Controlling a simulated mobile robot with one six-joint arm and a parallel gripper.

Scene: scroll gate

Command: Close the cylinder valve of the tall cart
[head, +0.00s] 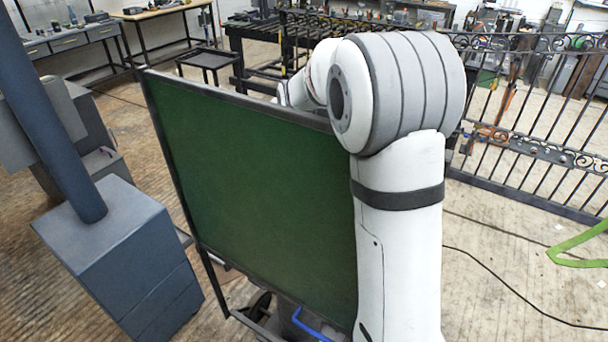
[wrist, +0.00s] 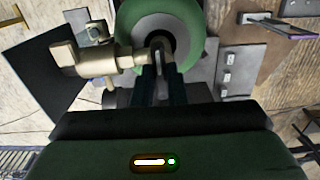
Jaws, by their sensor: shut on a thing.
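In the wrist view, a green cylinder (wrist: 197,17) shows from above, with a metal valve on top. A brass regulator (wrist: 97,62) sticks out to the left of the valve. My gripper (wrist: 161,72) is shut on the small grey valve handle (wrist: 158,48) in front of the cylinder's neck. The fingers hide part of the handle, so how far it is turned cannot be told. In the head view my arm reaches over a large green screen, and my gripper, the valve and most of the cart are hidden.
The green screen (head: 255,185) in a dark frame stands close beside my arm. A blue-grey cabinet (head: 125,255) with a pole stands at the left. An iron gate (head: 545,130) crosses the right side. A dark cable (head: 505,300) lies on the floor at the right.

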